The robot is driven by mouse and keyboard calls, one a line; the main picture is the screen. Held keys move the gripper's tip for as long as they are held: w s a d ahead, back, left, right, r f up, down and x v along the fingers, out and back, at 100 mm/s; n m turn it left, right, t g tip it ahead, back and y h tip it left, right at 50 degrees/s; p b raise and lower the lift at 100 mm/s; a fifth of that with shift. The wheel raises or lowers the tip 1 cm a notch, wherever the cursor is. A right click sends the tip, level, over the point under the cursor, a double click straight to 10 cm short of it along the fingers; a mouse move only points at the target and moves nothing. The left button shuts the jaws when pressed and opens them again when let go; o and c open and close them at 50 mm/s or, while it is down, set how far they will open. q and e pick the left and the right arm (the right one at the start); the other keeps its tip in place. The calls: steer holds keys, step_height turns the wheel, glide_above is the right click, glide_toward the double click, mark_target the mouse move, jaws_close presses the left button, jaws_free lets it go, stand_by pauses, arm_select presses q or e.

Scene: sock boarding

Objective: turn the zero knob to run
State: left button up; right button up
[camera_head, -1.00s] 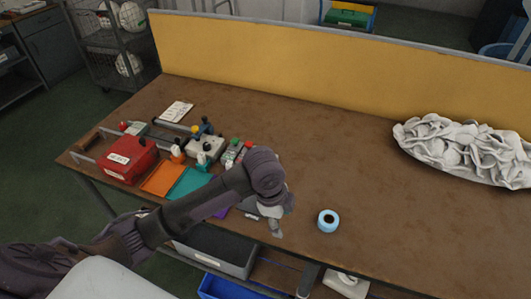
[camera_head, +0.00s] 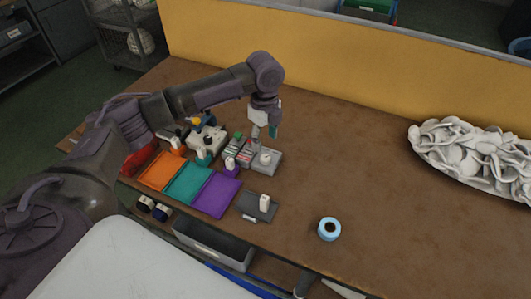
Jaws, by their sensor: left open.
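My left gripper (camera_head: 265,131) is open and points down, above and just behind a light grey box (camera_head: 270,165). The box has a small pale round part (camera_head: 265,157) on top that may be the zero knob. No label or mark on it can be read, so I cannot tell its setting. The gripper looks empty, and I cannot tell whether its fingertips touch anything. A dark grey plate (camera_head: 250,208) with a small white upright piece (camera_head: 264,203) lies nearer the table's front edge. My right gripper is not in view.
Orange (camera_head: 160,170), teal (camera_head: 187,184) and purple (camera_head: 215,195) mats lie left of the box. Small bottles and a pale device (camera_head: 207,138) stand behind them. A blue tape roll (camera_head: 329,229) and a white heap (camera_head: 470,152) are right. The table's middle is clear.

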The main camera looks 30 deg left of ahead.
mark_target(265, 157)
arm_select(q)
steer(key=f, duration=0.6)
steer(key=shift+w+f, duration=0.3)
steer(key=shift+f, duration=0.1)
steer(key=shift+s+f+p, duration=0.1)
steer(key=shift+f+p, duration=0.2)
steer(key=shift+f, duration=0.35)
steer(key=shift+c, duration=0.4)
jaws_close()
